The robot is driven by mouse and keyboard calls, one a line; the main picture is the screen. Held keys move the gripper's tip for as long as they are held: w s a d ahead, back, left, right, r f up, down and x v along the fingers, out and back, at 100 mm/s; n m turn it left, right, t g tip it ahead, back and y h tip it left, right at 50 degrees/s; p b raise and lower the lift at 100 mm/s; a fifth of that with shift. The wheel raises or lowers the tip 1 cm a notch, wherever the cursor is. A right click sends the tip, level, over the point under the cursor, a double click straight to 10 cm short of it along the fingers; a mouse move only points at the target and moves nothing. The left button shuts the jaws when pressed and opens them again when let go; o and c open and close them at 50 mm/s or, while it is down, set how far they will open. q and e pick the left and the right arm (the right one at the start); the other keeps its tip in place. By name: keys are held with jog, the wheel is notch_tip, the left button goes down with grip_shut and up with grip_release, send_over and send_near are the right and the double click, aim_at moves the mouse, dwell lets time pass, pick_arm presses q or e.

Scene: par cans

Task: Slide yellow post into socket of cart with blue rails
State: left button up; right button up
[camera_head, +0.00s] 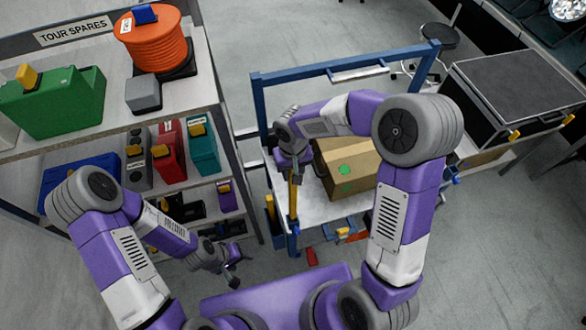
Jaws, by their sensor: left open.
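The cart with blue rails (318,206) stands in the centre, with a tall blue frame at its back. A yellow post (293,198) stands upright at its near left corner, and its lower end meets a blue corner part (294,229). I cannot tell whether it is inside a socket there. My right gripper (296,172) points down right at the post's top; the fingers are too small and dark to show whether they close on it. My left gripper (232,277) is open and empty, low in front of the shelf and left of the cart.
A cardboard box (348,165) with green stickers lies on the cart deck. The shelf (190,88) at left holds an orange cable reel (157,45), a green case (52,102) and other cases. A black flight case (515,95) and a stool (440,35) stand at right.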

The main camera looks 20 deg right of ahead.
notch_tip(320, 180, down, 8)
jog(key=b, duration=0.5)
jog(key=shift+r+b, duration=0.25)
jog(key=shift+b, duration=0.1)
jog(key=o, duration=1.1)
jog(key=shift+c, duration=0.2)
notch_tip(320, 180, up, 8)
jog(key=p, duration=0.1)
jog(key=shift+f, duration=0.2)
jog(key=shift+s, duration=0.1)
